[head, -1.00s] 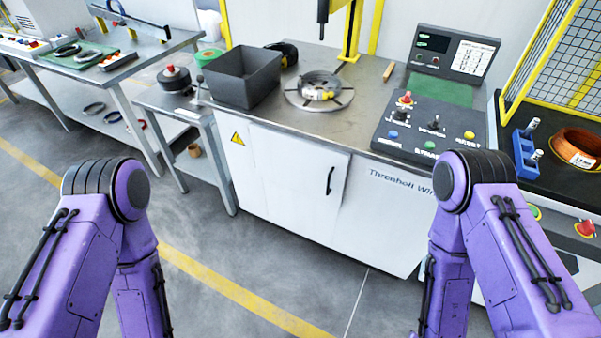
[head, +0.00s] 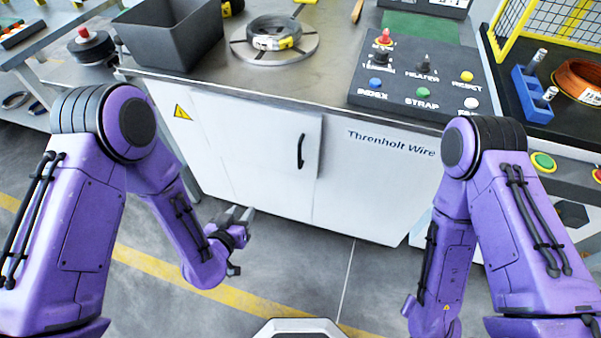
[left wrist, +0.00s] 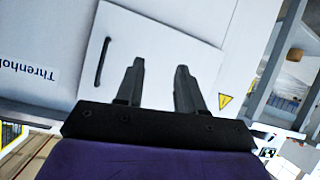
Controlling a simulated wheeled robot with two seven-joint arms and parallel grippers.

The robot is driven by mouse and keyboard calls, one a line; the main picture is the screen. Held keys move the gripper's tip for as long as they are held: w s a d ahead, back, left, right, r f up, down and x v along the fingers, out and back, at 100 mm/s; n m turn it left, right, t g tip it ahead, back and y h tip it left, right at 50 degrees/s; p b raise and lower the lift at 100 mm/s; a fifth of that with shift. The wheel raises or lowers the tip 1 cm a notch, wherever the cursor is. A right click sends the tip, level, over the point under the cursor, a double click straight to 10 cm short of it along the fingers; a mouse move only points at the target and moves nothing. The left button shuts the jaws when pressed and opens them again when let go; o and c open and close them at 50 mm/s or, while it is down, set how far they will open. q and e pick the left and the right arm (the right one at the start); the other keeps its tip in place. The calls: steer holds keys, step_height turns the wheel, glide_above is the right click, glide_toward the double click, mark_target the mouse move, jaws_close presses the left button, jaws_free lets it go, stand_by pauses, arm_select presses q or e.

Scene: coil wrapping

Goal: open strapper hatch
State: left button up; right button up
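The strapper hatch (head: 245,155) is a white door panel in the front of the white cabinet, with a black vertical handle (head: 301,151) near its right edge. It looks closed. My left gripper (head: 241,212) is in front of the cabinet, low and short of the hatch, apart from the handle. In the left wrist view its two fingers (left wrist: 158,82) stand apart with nothing between them, and the hatch handle (left wrist: 103,61) shows to their left. My right arm shows at the right of the head view, but its gripper is out of view.
The cabinet top holds a grey bin (head: 172,35), a wire coil on a round turntable (head: 275,40), and a control panel (head: 423,78) with buttons. A side table stands at the left. The grey floor before the cabinet is clear.

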mark_target(299, 153)
arm_select(q)
steer(key=w+d+r+m+t+h+b, duration=0.1)
steer(key=w+d+h, duration=0.1)
steer(key=w+d, duration=0.2)
steer(key=w+d+r+m+t+h+b, duration=0.1)
steer(key=w+d+r+m+h, duration=0.1)
steer(key=w+d, duration=0.3)
steer(key=w+d+r+m+t+h+b, duration=0.1)
steer(key=w+d+m, duration=0.1)
steer(key=w+d, duration=0.3)
steer(key=shift+w+d+r+t+h, duration=0.1)
steer(key=shift+w+r+t+h, duration=0.1)
steer(key=shift+w, duration=0.2)
steer(key=shift+w+d+r+t+h, duration=0.1)
steer(key=shift+w+t+h, duration=0.1)
steer(key=shift+w, duration=0.2)
arm_select(e)
step_height(299, 153, down, 7)
steer(key=shift+r, duration=0.1)
arm_select(q)
steer(key=shift+a, duration=0.1)
jaws_close()
